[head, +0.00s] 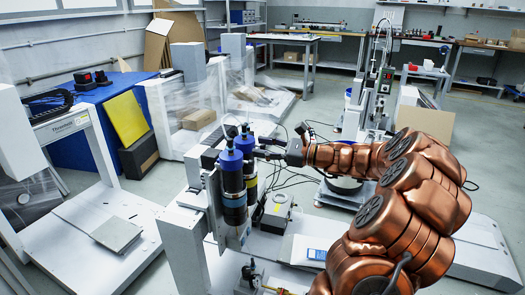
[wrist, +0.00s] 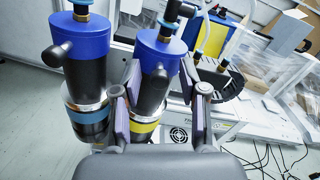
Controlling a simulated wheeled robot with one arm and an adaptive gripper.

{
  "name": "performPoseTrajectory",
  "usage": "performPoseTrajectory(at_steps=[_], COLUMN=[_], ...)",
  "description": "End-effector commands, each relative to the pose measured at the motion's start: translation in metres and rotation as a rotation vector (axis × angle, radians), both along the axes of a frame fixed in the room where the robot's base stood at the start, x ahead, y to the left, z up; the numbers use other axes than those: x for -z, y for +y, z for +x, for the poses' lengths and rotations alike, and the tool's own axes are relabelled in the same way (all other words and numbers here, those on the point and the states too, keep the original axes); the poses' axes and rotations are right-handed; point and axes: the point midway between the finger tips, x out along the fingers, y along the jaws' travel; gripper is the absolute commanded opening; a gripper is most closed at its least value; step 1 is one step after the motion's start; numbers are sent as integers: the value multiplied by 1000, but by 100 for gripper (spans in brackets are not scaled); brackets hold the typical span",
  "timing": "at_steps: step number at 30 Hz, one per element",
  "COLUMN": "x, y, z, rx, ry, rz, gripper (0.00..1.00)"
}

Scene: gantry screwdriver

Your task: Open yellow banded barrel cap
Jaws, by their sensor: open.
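Two upright barrels with blue caps stand side by side. The yellow banded barrel (wrist: 145,131) is the right one in the wrist view; in the head view its yellow band (head: 251,186) shows behind the other barrel. Its blue cap (wrist: 160,50) has a black knob on the side facing me and a dark fitting on top. The blue banded barrel (wrist: 88,118) is on the left in the wrist view. My gripper (wrist: 163,88) is open, with one finger on each side of the yellow banded barrel's upper part. I cannot tell whether the fingers touch it. In the head view my gripper (head: 268,148) reaches in from the right.
The barrels are mounted on a pale upright frame (head: 183,240). A white box with a fan grille (wrist: 190,133) stands close behind the yellow banded barrel. Loose black cables (wrist: 270,158) lie to the right. Bare floor (wrist: 28,110) shows left of the barrels.

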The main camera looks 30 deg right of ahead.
Motion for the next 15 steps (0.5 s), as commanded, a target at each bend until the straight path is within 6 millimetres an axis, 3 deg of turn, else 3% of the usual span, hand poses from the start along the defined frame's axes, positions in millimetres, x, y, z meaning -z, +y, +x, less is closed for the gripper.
performPoseTrajectory(at_steps=[9,15], x=[0,0], y=[2,2], z=[2,2], rx=[-1,-1], ry=[0,0], rz=[0,0], gripper=[42,21])
